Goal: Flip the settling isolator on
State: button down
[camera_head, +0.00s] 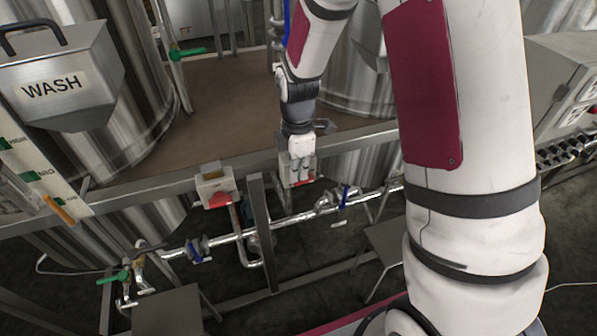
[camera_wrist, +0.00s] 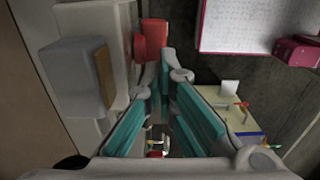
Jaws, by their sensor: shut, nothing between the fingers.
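Two pale isolator boxes with red handles are fixed on the frame rail in the head view. One box (camera_head: 215,183) is left of centre, with its red handle (camera_head: 221,200) at its lower front. The other box (camera_head: 285,168) is at the centre, partly hidden behind my gripper (camera_head: 302,170). No label is readable, so I cannot tell which is the settling isolator. In the wrist view my gripper (camera_wrist: 172,68) is shut and empty, with teal pads. A red handle (camera_wrist: 151,38) is just beyond and left of the fingertips; touching cannot be told.
A WASH hopper (camera_head: 62,75) stands at the left. Steel tanks (camera_head: 362,165) rise behind and below the rail (camera_head: 130,192). Pipes with valves (camera_head: 285,222) run below the boxes. A grey box (camera_wrist: 75,78) shows left in the wrist view.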

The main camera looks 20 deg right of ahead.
jog(key=shift+f, duration=0.3)
